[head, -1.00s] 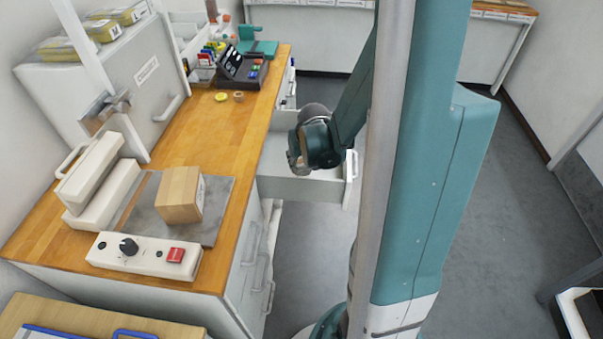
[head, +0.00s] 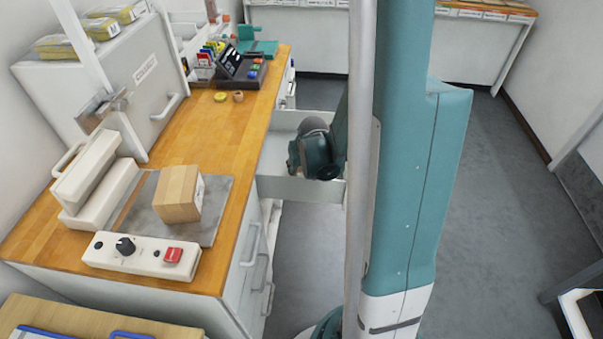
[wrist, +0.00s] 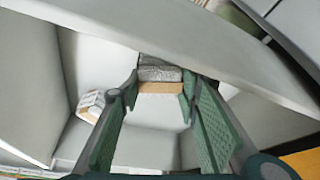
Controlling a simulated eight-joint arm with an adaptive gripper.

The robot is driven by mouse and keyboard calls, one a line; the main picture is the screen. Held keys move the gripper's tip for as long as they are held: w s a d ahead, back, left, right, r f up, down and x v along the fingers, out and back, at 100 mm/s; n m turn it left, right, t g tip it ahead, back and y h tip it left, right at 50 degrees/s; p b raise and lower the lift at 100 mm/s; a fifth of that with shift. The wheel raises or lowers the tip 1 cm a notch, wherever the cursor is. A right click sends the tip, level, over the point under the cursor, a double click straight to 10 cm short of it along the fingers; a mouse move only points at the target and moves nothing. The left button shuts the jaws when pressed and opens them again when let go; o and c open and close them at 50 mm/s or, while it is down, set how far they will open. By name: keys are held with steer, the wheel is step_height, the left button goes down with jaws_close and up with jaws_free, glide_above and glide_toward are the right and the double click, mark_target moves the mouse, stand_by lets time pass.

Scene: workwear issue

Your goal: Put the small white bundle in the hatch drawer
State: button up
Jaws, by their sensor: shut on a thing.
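My gripper (head: 298,160) is over the open drawer (head: 290,189), which is pulled out from the counter's right side. In the wrist view my gripper (wrist: 160,84) has its green-padded fingers on either side of a small speckled pale-grey bundle (wrist: 160,74) with a tan band, held at the tips. It looks grey rather than white here. Much of the drawer inside is hidden by my arm in the head view. In the wrist view a small white item with an orange-tan label (wrist: 93,103) lies to the left of the fingers against white panels.
A wooden block (head: 178,194) stands on a grey plate on the counter, behind a control box (head: 140,256) with a red button. A terminal (head: 240,70) and yellow and tan rolls sit farther back.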

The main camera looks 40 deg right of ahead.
steer(key=shift+f, duration=0.35)
steer(key=shift+f, duration=0.2)
steer(key=o, duration=0.9)
steer(key=shift+r, duration=0.25)
steer(key=shift+p+v, duration=1.65)
steer(key=shift+v, duration=4.3)
